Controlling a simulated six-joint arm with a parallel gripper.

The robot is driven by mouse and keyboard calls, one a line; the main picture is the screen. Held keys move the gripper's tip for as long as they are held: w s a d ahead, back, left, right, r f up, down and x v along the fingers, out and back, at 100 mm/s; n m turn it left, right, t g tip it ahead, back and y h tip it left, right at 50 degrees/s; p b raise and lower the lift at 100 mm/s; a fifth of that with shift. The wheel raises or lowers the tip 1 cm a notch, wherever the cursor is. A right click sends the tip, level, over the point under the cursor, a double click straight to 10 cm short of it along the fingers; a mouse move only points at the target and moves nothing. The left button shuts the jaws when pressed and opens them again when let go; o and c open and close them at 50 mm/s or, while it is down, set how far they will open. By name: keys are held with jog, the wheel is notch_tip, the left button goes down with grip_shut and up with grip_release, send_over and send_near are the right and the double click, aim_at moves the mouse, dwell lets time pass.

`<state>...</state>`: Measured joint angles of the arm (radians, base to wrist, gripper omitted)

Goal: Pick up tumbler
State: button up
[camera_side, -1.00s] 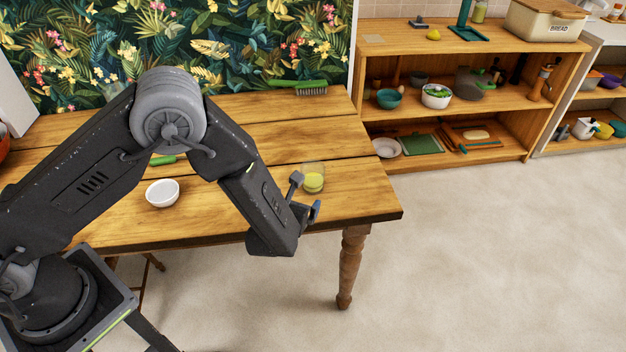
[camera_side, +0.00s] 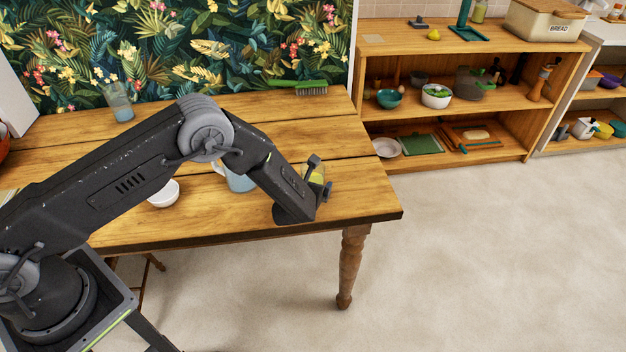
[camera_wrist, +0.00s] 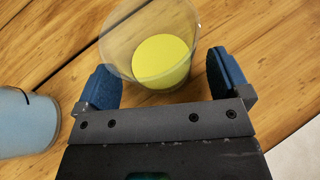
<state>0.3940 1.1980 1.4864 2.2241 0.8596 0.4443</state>
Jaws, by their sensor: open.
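A clear tumbler with yellow in it (camera_wrist: 163,58) stands on the wooden table in the wrist view. In the side view the tumbler (camera_side: 317,174) shows near the table's right end, partly hidden by my gripper. My gripper (camera_wrist: 163,84) is open, with one blue-padded finger on each side of the tumbler's near part. In the side view my gripper (camera_side: 320,178) is low over the table at the tumbler. I cannot tell whether either finger touches the glass. A second glass, bluish (camera_side: 118,102), stands at the table's back left.
A blue mug (camera_side: 240,182) stands left of my gripper, partly behind my arm; a blue vessel (camera_wrist: 27,122) shows at left in the wrist view. A white bowl (camera_side: 164,193) is farther left. A green brush (camera_side: 300,87) lies at the back. The table's right end is clear.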

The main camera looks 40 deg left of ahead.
jog(key=shift+c, duration=0.4)
jog(key=c, duration=1.1)
jog(key=shift+r, duration=0.15)
jog(key=shift+c, duration=0.2)
jog(key=shift+r, duration=0.35)
notch_tip(320, 180, up, 9)
jog(key=a+r+n+g+y, duration=0.2)
jog(key=a+n+g+y, duration=0.2)
jog(key=a+n, duration=0.2)
jog(key=s+a+r+n+g+y, duration=0.1)
jog(key=a+r+n+g+y, duration=0.1)
jog(key=a+n+g+y, duration=0.3)
jog(key=a+n, duration=0.1)
jog(key=a, duration=0.2)
jog(key=shift+s+r+n+g, duration=0.25)
jog(key=shift+s+n+g, duration=0.05)
jog(key=shift+n, duration=0.1)
